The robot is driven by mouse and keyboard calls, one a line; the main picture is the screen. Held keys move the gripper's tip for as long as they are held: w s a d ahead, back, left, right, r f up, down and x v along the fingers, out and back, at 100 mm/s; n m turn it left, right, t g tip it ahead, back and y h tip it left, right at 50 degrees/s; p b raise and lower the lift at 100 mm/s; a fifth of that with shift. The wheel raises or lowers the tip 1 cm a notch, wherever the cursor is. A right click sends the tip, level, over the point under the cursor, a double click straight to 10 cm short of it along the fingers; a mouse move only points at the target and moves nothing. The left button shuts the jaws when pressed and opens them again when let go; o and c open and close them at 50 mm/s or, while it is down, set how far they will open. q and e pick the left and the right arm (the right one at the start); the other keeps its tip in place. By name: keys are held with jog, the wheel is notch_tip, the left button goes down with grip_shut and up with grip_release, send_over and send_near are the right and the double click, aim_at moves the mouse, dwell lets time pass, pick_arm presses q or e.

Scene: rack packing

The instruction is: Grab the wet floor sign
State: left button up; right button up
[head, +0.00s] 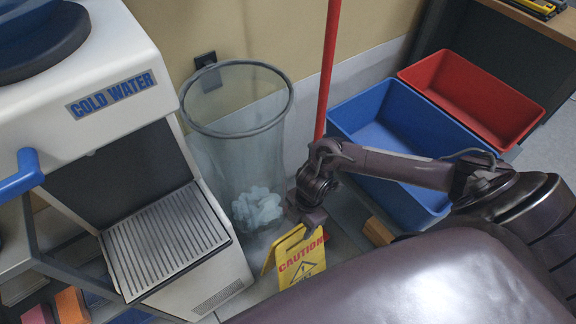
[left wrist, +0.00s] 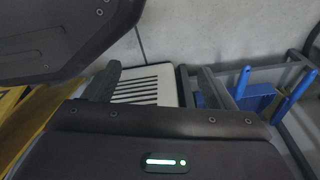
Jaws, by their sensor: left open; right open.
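The yellow wet floor sign (head: 302,262) stands on the floor between the water cooler and my body, with red CAUTION lettering on its front. My right gripper (head: 306,222) is at the top edge of the sign, pointing down. Its jaws are open; whether the sign's top sits between the fingers is hard to tell. A yellow strip at the left edge of the left wrist view (left wrist: 12,100) may be part of the sign.
A mesh bin (head: 235,150) with crumpled paper stands behind the sign. The water cooler (head: 130,60) is at the left. A blue tub (head: 350,112) and a red tub (head: 432,72) are at the right. A red pole (head: 329,60) rises behind.

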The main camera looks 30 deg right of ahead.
aim_at(299, 228)
notch_tip(299, 228, down, 3)
jog(key=shift+r+b, duration=0.2)
jog(key=shift+b, duration=0.15)
jog(key=shift+a+f, duration=0.15)
jog(key=shift+f, duration=0.2)
jog(key=f, duration=0.2)
jog(key=a+f+b, duration=0.1)
jog(key=shift+s+f, duration=0.1)
jog(key=shift+f, duration=0.6)
pick_arm(q)
jog(key=w+r, duration=0.1)
jog(key=w, duration=0.1)
jog(key=w+d+r, duration=0.1)
jog(key=w+r, duration=0.1)
jog(key=shift+w+d, duration=0.1)
jog(key=shift+d, duration=0.05)
jog(key=shift+f, duration=0.1)
pick_arm(e)
jog(key=shift+f, duration=0.25)
jog(key=shift+c, duration=0.5)
grip_shut()
